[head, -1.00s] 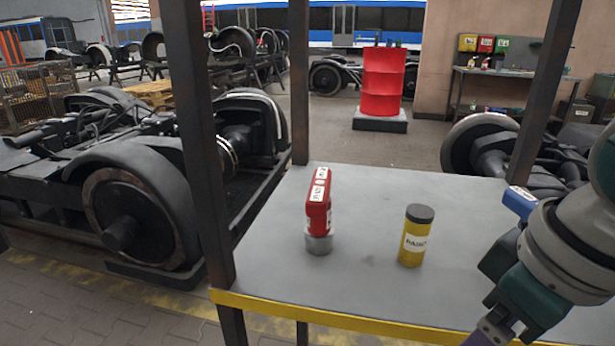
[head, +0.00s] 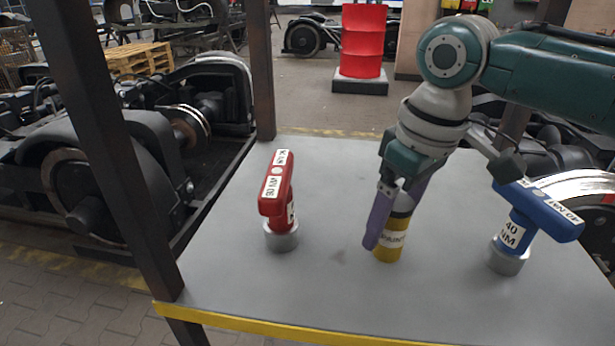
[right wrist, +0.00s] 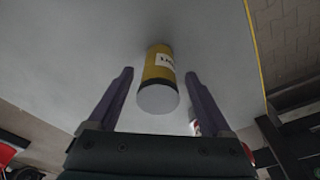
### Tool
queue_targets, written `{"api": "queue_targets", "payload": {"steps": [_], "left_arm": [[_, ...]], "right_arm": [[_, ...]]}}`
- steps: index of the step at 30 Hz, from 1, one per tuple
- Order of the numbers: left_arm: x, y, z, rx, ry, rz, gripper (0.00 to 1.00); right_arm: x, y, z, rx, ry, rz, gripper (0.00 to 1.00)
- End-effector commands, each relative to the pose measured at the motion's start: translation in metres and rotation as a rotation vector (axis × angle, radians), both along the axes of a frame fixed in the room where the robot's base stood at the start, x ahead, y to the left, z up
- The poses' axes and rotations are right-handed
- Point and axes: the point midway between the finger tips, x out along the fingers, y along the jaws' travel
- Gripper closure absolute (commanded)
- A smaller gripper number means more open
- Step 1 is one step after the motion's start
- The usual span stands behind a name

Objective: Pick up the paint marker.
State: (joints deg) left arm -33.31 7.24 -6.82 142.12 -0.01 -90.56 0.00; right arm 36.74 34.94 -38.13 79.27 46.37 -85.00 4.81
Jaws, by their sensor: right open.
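The paint marker (head: 388,250) is a yellow cylinder with a dark band near its top and a white label. It stands upright on the grey tabletop (head: 330,290). My right gripper (head: 391,222) is open, pointing down over the marker, its purple fingers at either side of the upper part. The near finger hides part of the marker's left side. In the right wrist view the marker (right wrist: 160,68) shows between and beyond the open fingers (right wrist: 159,80), with its pale round end toward me. Contact is not visible. My left gripper is not in view.
A red tool (head: 275,195) stands on the table left of the marker. A blue tool marked 40 NM (head: 515,235) stands to the right, close to my arm. Dark posts (head: 105,150) rise at the table's left side. The table's front edge is yellow (head: 260,325).

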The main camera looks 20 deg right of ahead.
Motion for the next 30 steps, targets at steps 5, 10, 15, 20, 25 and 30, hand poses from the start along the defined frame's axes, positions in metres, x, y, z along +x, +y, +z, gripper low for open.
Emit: {"api": "queue_targets", "payload": {"steps": [5, 10, 15, 20, 25, 30], "left_arm": [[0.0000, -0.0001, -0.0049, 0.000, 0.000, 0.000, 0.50], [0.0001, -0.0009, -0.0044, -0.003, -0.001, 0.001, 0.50], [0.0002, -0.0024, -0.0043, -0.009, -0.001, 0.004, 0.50], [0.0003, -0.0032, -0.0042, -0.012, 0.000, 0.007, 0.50], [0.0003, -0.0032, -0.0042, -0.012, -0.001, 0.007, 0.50], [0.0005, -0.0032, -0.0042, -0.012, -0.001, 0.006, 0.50]], "right_arm": [[0.0024, -0.0001, -0.0173, -0.002, -0.001, -0.002, 0.17], [0.0026, -0.0002, -0.0171, -0.001, -0.002, -0.001, 0.17], [0.0025, -0.0002, -0.0169, -0.001, -0.002, -0.001, 0.31], [0.0026, -0.0003, -0.0168, -0.001, -0.002, -0.001, 0.49], [0.0025, -0.0003, -0.0167, -0.001, -0.002, -0.001, 0.69], [0.0026, -0.0004, -0.0167, -0.001, -0.002, -0.001, 0.88]]}}
